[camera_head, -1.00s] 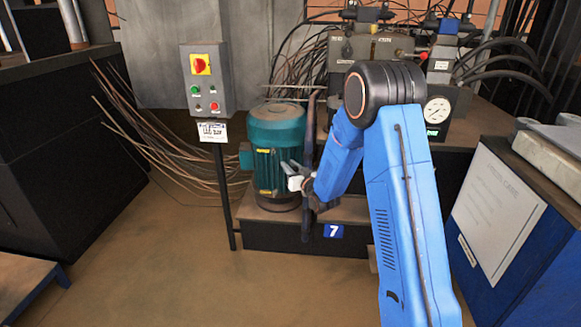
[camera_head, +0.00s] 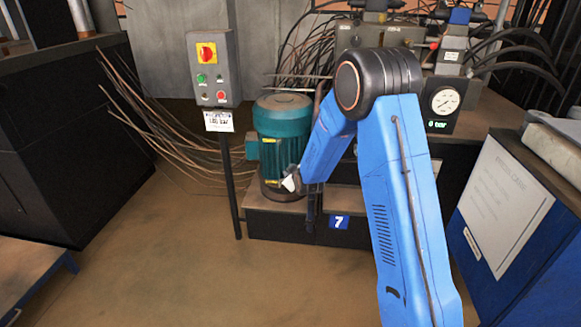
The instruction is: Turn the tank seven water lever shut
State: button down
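The blue and white plate with the number 7 (camera_head: 340,222) is on the front of a low dark plinth (camera_head: 275,222). A dark upright pipe (camera_head: 311,215) stands just left of the plate, mostly hidden behind my blue arm. I cannot make out a water lever on it; my arm covers that area. My gripper (camera_head: 290,183) is at the pipe's left, in front of the lower part of the green motor (camera_head: 284,135). Only a small pale part of its fingers shows, so its opening and any contact are unclear.
A grey control box (camera_head: 213,68) with a red and yellow switch stands on a post at left. A blue cabinet (camera_head: 535,245) is close at right. The floor (camera_head: 170,270) front left is clear.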

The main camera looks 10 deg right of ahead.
notch_tip(320, 180, down, 7)
jog(key=s+d+n+g+h, duration=0.1)
jog(key=d+n+g+h, duration=0.1)
jog(key=n+h, duration=0.2)
jog(key=shift+d+r+n+h, duration=0.2)
jog(key=shift+d+n+h, duration=0.1)
jog(key=shift+d+h, duration=0.1)
dwell(0.5)
jog(key=c, duration=1.7)
grip_release()
jog(key=shift+f, duration=0.1)
jog(key=shift+c, duration=0.2)
jog(key=v, duration=1.7)
jog(key=shift+r, duration=0.35)
jog(key=shift+a+r, duration=0.1)
jog(key=shift+a, duration=0.05)
